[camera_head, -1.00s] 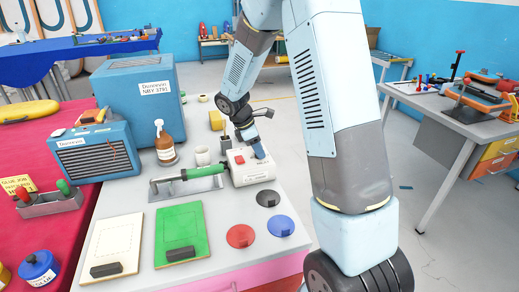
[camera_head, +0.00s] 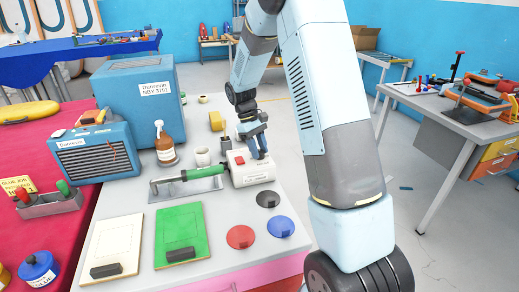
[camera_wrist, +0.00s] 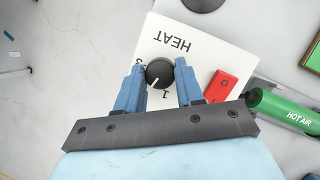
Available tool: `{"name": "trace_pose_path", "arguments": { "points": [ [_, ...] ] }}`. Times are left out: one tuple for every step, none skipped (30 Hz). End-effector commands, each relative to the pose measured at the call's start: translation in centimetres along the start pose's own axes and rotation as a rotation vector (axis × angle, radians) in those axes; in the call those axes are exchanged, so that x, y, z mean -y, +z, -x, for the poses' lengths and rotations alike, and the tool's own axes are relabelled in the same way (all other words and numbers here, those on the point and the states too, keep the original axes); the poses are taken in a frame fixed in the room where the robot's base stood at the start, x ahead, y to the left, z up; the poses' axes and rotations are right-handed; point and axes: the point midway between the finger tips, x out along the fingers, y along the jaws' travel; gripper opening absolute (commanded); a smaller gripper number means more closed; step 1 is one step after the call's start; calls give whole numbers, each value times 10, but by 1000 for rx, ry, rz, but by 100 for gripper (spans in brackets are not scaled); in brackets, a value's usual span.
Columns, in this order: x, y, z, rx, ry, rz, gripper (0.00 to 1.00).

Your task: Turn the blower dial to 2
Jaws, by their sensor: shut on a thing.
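The white control box (camera_head: 252,175) stands on the grey table; in the wrist view its top (camera_wrist: 160,35) shows "HEAT" upside down. A round black dial (camera_wrist: 159,73) with a white pointer line sits between the blue fingers of my gripper (camera_wrist: 161,87), which is shut on it. The pointer slants toward the lower left of the picture. A "1" shows just below the dial, and another number at its left is partly hidden by the finger. In the head view my gripper (camera_head: 259,153) is down at the box's far right side, and the dial is hidden.
A red switch (camera_wrist: 220,86) is close to the right finger. The green hot air tool (camera_head: 187,175) lies left of the box. Coloured discs (camera_head: 240,237) and boards (camera_head: 181,235) lie in front.

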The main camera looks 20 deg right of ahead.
Motion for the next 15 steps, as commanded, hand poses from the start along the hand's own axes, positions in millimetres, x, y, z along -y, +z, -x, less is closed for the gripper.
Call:
{"name": "trace_pose_path", "arguments": {
  "points": [
    [0,-2,2,-7,-11,-29,6],
    [0,-3,2,-8,-20,-50,6],
    [0,-3,2,-8,-30,-74,6],
    [0,-2,2,-8,-37,-93,6],
    [0,-2,2,-8,-45,-109,6],
    [-1,-2,2,-8,-54,-130,6],
    [-1,-2,2,-7,-59,-145,6],
    [-1,-2,2,-7,-65,-158,6],
    [-1,-2,2,-7,-72,-174,6],
    [-1,-2,2,-8,-76,-186,6],
    [-1,-2,2,-8,-81,-196,6],
    [-2,-2,2,-8,-85,-207,6],
    [-2,-2,2,-8,-88,-215,6],
    [-2,-2,2,-8,-91,-222,6],
    [-2,-2,2,-8,-94,-230,6]
  ]
}}
